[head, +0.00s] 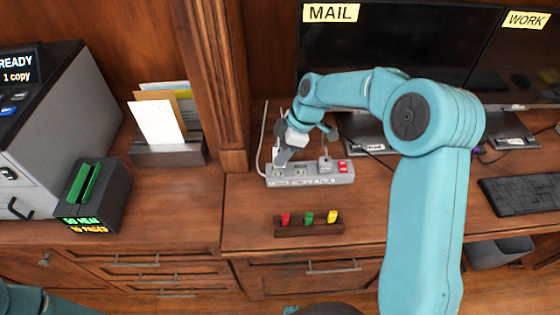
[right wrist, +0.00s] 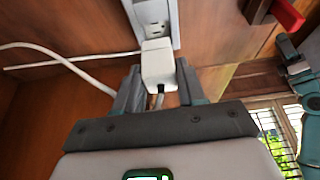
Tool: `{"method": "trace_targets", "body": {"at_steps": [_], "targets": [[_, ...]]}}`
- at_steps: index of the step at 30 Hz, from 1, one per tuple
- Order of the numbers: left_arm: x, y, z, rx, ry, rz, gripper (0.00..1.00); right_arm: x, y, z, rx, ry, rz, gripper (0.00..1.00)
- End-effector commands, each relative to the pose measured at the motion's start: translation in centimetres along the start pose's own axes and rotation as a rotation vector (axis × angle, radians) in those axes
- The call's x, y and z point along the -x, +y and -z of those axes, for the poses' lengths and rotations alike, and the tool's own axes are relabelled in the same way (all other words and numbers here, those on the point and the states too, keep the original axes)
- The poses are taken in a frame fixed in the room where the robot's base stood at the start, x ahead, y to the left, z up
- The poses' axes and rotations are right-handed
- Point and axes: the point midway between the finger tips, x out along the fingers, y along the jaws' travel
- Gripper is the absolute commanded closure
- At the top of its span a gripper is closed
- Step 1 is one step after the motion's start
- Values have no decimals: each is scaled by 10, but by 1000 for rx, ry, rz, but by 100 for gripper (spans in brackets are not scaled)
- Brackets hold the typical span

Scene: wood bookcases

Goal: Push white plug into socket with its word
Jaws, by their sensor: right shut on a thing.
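My right gripper (head: 282,157) is shut on the white plug (right wrist: 158,66), which sits between its fingers in the right wrist view. A white cord trails from the plug. The grey power strip (head: 310,181) lies on the desk below the gripper, and its face also shows in the right wrist view (right wrist: 152,13). The plug's front end is at the strip's lower edge there; I cannot tell whether its prongs are in a socket. In the head view the gripper mostly hides the plug at the strip's left part. The strip's small labels are unreadable. My left gripper is out of view.
A grey plug (head: 326,165) and a red switch (head: 343,167) are at the strip's right end. Monitors labelled MAIL (head: 331,12) and WORK (head: 526,20) stand behind. A small wooden rack (head: 308,230) holds red, green and yellow pieces in front. A wooden post (head: 217,80) rises at left.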

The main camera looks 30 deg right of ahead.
Motion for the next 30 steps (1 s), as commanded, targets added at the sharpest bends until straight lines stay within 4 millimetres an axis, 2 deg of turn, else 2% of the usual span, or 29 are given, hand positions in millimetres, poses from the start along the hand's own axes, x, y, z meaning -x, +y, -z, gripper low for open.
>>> {"method": "trace_targets", "body": {"at_steps": [6, 9, 21, 22, 24, 30], "targets": [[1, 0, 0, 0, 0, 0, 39, -32, -1, -11, 0, -1, 4, 90], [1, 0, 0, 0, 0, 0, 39, -40, 0, -14, 0, 0, 2, 90], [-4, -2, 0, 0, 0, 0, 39, -46, 0, -15, 1, 0, 0, 90], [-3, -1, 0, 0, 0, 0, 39, -45, 0, -15, 1, 0, 0, 54], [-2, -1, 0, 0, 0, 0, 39, -44, 0, -15, 1, 0, 1, 35], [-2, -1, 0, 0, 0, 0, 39, -44, 0, -15, 1, 0, 1, 35]]}}
